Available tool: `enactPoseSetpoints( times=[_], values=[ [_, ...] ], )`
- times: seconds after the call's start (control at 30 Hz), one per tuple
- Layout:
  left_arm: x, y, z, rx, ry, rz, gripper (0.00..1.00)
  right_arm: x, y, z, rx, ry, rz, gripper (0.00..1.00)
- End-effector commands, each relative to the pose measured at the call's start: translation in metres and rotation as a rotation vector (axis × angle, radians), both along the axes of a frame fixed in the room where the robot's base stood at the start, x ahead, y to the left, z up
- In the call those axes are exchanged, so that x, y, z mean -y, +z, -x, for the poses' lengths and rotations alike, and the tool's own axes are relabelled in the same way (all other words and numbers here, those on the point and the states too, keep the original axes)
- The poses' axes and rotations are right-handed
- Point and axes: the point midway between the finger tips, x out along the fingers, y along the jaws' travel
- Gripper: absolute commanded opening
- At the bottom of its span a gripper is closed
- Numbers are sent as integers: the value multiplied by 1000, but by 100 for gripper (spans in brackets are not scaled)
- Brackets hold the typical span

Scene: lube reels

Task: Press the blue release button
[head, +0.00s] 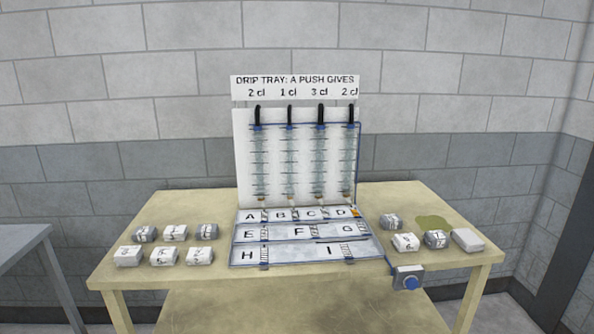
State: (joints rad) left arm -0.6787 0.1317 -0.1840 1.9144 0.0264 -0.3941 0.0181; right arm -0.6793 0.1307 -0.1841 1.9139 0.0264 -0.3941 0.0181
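The blue release button (411,283) sits on the front of a small grey box (401,272) at the table's front edge, right of centre. A thin blue line runs from the box towards the lettered rack. Neither of my grippers is in the head view.
The pale table (190,285) holds a stepped rack (290,251) lettered A to I, below a white panel (246,170) with upright clear tubes and black tops. A sign (295,80) stands above. Labelled blocks lie left (129,256) and right (405,242), near a greenish patch (433,222). Space before the button looks clear.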

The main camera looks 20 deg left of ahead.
Motion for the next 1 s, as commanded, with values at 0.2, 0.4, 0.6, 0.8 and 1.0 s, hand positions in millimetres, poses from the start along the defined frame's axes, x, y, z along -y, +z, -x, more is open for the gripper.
enactPoseSetpoints(
  times=[0.2,0.4,0.6,0.8,1.0],
  values=[
    [0,0,0,0,0,0,50,0,0,0,0,0,0,6],
    [0,0,0,0,0,0,50,0,0,0,0,0,0,0],
    [0,0,0,0,0,0,50,0,0,0,0,0,0,0],
    [0,0,0,0,0,0,50,0,0,0,0,0,0,0],
    [0,0,0,0,0,0,50,0,0,0,0,0,0,0]
  ],
)
